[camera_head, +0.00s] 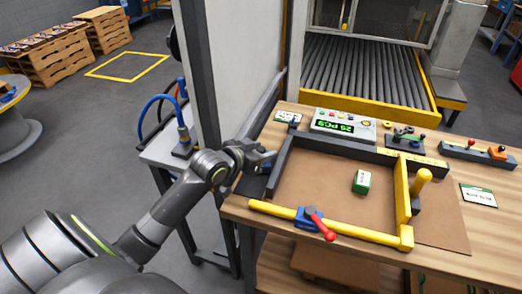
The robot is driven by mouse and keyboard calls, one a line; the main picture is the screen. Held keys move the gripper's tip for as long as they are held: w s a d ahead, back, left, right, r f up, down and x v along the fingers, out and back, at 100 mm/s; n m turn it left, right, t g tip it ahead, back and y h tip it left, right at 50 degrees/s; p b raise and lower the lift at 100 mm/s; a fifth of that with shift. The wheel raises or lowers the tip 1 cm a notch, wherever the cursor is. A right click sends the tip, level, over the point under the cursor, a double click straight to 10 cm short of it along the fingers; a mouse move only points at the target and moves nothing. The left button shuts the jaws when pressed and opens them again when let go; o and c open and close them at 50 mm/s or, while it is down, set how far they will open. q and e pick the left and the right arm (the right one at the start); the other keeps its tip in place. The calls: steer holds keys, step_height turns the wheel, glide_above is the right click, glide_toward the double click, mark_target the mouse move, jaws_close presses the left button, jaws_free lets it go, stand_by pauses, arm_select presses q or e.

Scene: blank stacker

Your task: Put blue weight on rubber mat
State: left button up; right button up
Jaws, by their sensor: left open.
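My left gripper (262,160) is open at the left edge of the workbench, beside the frame's dark left rail. A dark flat patch (250,187), which may be the rubber mat, lies below the gripper on the bench's left end, partly hidden by the gripper and wrist. I cannot make out a blue weight clearly; it may be hidden by my gripper. A green block with a white label (362,181) stands on the brown board inside the frame. My right gripper is not in view.
A yellow and dark frame (335,228) surrounds the brown board (318,182). A blue clamp with a red handle (309,218) sits on its front rail. A control box with a green display (340,123) stands behind. A roller conveyor (358,70) lies beyond the bench.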

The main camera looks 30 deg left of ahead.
arm_select(q)
steer(key=shift+r, duration=0.1)
steer(key=shift+s+r, duration=0.1)
steer(key=shift+s, duration=0.05)
steer(key=p+v, duration=0.1)
steer(key=v, duration=1)
steer(key=shift+s+r, duration=0.2)
steer(key=shift+s, duration=0.1)
steer(key=shift+f, duration=0.1)
